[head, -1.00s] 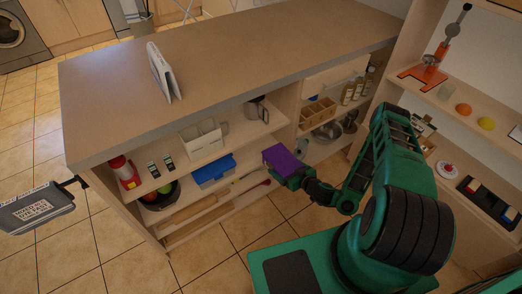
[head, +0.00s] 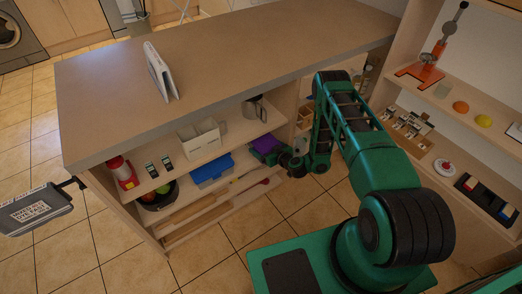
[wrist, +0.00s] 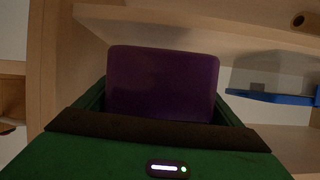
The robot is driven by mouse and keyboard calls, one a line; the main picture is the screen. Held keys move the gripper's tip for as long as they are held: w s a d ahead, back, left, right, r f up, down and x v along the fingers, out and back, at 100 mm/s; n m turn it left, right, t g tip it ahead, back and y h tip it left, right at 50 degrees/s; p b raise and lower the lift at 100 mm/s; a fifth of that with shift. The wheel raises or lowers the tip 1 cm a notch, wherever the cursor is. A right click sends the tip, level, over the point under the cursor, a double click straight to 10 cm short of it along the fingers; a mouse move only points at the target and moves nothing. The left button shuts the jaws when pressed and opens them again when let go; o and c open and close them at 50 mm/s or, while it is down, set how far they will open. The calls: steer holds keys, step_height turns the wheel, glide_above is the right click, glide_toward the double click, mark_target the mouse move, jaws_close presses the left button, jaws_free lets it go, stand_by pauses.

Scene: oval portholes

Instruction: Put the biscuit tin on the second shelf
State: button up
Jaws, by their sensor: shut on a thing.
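The biscuit tin, which I take to be the purple box (head: 265,144), is held at the front of the open counter unit. My gripper (head: 279,154) is shut on it. In the wrist view the tin (wrist: 162,84) stands out between the green jaws (wrist: 160,120), with a shelf board above it. The shelf with a blue box, which seems to be the second (head: 236,172), lies level with the tin. The tin looks to be inside the bay, right of the blue box; whether it touches the shelf cannot be told.
The blue box (head: 212,169) and a fruit bowl (head: 160,195) stand on that shelf. Above are a white caddy (head: 199,137) and a metal jug (head: 256,108). An upright divider (head: 292,118) closes the bay on the right. Rolling pins lie below.

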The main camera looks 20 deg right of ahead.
steer(key=shift+w+a, duration=0.2)
steer(key=shift+w, duration=0.4)
steer(key=shift+w+a, duration=0.15)
steer(key=shift+w, duration=0.4)
steer(key=shift+f, duration=1.85)
steer(key=o, duration=1.5)
steer(key=shift+s, duration=0.1)
steer(key=shift+c, duration=0.2)
steer(key=v, duration=1.2)
steer(key=shift+d+r, duration=0.1)
steer(key=shift+r, duration=0.05)
